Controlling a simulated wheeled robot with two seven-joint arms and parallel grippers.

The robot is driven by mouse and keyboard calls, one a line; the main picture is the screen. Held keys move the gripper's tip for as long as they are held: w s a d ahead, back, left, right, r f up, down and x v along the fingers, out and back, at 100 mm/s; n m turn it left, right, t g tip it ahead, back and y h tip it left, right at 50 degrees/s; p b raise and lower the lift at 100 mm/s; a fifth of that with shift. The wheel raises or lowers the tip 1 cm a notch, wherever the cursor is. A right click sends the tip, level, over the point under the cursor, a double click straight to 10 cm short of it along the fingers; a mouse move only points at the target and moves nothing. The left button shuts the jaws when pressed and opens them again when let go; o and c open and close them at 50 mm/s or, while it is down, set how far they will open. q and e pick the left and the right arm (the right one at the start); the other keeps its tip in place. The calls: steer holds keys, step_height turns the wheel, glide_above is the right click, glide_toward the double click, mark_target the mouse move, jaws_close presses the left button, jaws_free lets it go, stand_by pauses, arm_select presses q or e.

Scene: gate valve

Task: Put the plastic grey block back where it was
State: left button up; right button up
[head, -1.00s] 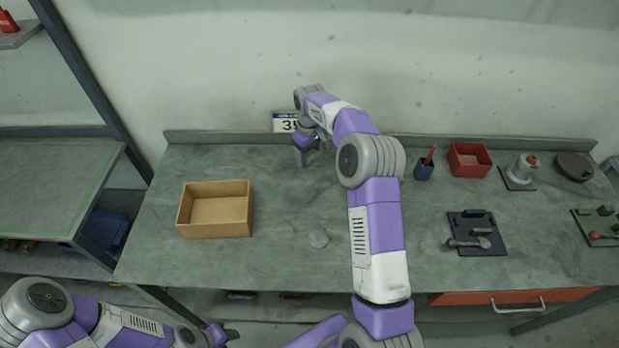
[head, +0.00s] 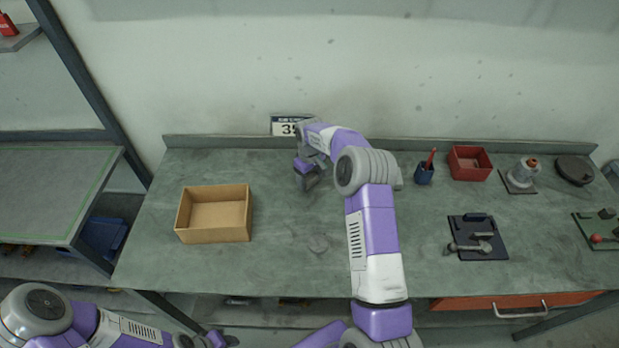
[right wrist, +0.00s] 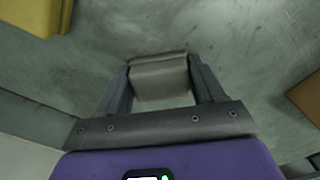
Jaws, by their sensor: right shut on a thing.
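My right gripper (head: 308,184) is above the back middle of the workbench, right of the cardboard box. In the right wrist view its two fingers (right wrist: 161,88) are shut on the grey block (right wrist: 160,78), which spans the gap between them. Beneath the block I see bare bench top. In the head view the block is small and hard to tell from the grey fingers. My left gripper (head: 228,339) is low at the left, in front of the bench; I cannot tell whether its fingers are open.
The open cardboard box (head: 214,216) stands at the left of the workbench (head: 290,270). A yellow thing (right wrist: 35,18) shows in the wrist view.

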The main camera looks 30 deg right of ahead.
mark_target(310, 177)
steer(key=shift+f, duration=0.15)
steer(key=o, duration=1.1)
step_height(310, 177, up, 12)
steer(key=p, duration=0.1)
steer(key=shift+r, duration=0.2)
